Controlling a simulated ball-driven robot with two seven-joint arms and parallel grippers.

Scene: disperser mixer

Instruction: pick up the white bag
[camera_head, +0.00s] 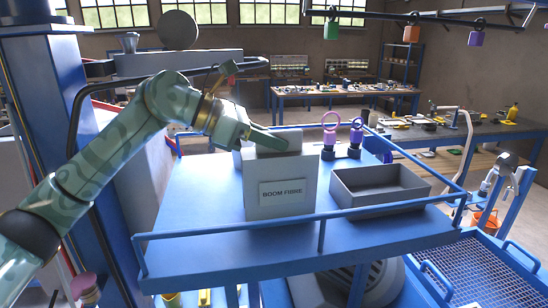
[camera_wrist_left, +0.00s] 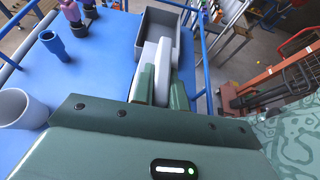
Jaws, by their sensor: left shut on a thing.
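The white bag (camera_head: 280,190) is a pale, block-shaped pack standing upright on the blue platform (camera_head: 190,215), with a "BOOM FIBRE" label on its front. My left gripper (camera_head: 268,138) is at its top and is shut on its narrow upper ridge. In the left wrist view the white bag (camera_wrist_left: 163,68) shows pale between the two green fingers of my left gripper (camera_wrist_left: 160,88). The bag's lower part is hidden there. I cannot tell whether its base is clear of the platform. My right gripper is in neither view.
An open grey tray (camera_head: 380,187) stands right of the bag. Pink and blue-purple ring-topped pieces (camera_head: 343,137) stand behind it. A blue rail (camera_head: 322,235) edges the platform. A white cup (camera_wrist_left: 20,108) shows in the left wrist view. The platform's front left is clear.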

